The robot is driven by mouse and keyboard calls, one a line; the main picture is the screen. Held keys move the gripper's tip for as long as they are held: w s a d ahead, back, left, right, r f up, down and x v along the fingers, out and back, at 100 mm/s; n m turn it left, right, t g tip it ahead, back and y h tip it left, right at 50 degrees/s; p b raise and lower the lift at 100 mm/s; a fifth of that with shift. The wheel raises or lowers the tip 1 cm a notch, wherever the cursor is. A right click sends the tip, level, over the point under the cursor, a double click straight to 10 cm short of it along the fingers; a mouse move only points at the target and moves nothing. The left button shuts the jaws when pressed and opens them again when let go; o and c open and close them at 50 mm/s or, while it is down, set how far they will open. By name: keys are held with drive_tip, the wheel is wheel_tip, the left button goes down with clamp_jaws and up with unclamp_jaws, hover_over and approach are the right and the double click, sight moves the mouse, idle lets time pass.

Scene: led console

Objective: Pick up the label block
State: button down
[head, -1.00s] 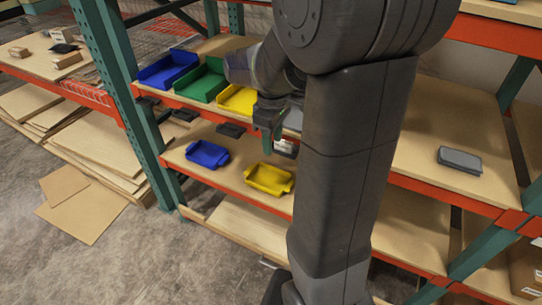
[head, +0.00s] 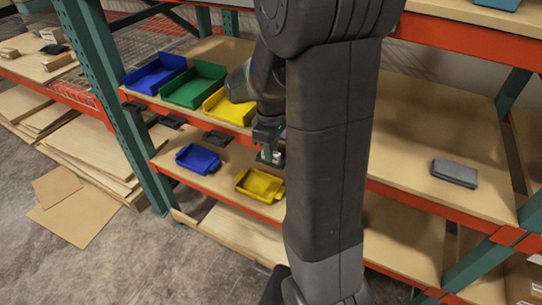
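My gripper (head: 268,154) points down at the front of the middle shelf, just behind and above the small yellow tray. A small dark block with a whitish face (head: 278,158), which may be the label block, shows at the fingertips, partly hidden by my gripper and arm. The fingers are small and dark here, so I cannot tell whether they are open or closed on it, or whether they touch it.
A small yellow tray (head: 261,185) and blue tray (head: 198,159) sit on the middle shelf. Larger blue (head: 155,76), green (head: 194,86) and yellow (head: 230,108) bins stand above. A grey flat case (head: 455,173) lies at right. A green upright (head: 118,105) stands left.

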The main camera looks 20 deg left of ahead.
drive_tip(key=shift+r, duration=0.1)
drive_tip(key=shift+r, duration=0.55)
wheel_tip(320, 180, up, 2)
drive_tip(key=shift+r+b, duration=0.1)
drive_tip(key=shift+b, duration=0.25)
drive_tip(key=s+r, duration=0.2)
drive_tip(key=s, duration=0.7)
drive_tip(key=s+a+r+p, duration=0.1)
drive_tip(key=s+r, duration=0.1)
drive_tip(key=s, duration=0.7)
drive_tip(key=shift+a, duration=0.2)
drive_tip(key=shift+s, duration=0.1)
